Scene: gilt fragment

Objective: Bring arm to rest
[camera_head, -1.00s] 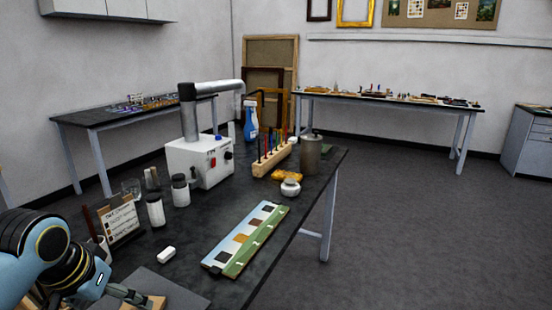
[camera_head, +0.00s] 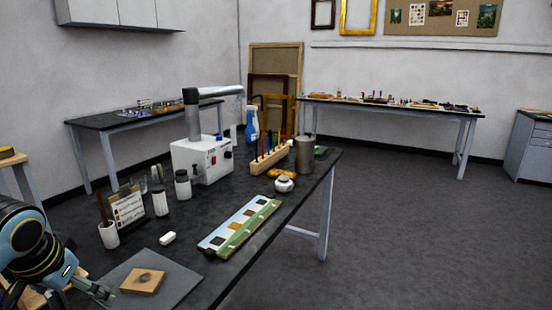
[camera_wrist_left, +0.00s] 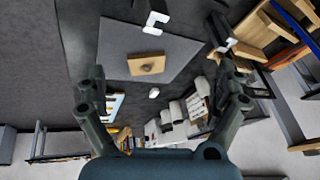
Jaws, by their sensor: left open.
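My left arm enters the head view at the lower left. My left gripper (camera_head: 100,292) is open and empty, just left of the wooden block at the grey mat's left side. In the left wrist view its spread fingers (camera_wrist_left: 164,82) have nothing between them. The wooden block (camera_head: 143,282), tan with a darker patch, lies flat on the grey mat (camera_head: 185,287); it also shows in the left wrist view (camera_wrist_left: 146,65), clear of the fingers. My right gripper is not in view.
A white eraser-like block (camera_head: 168,238), a brush cup (camera_head: 109,236), a sign card (camera_head: 128,208) and jars (camera_head: 160,202) stand near the mat. A colour-patch board (camera_head: 238,226) lies to the right. A white machine (camera_head: 203,160) with a duct stands behind.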

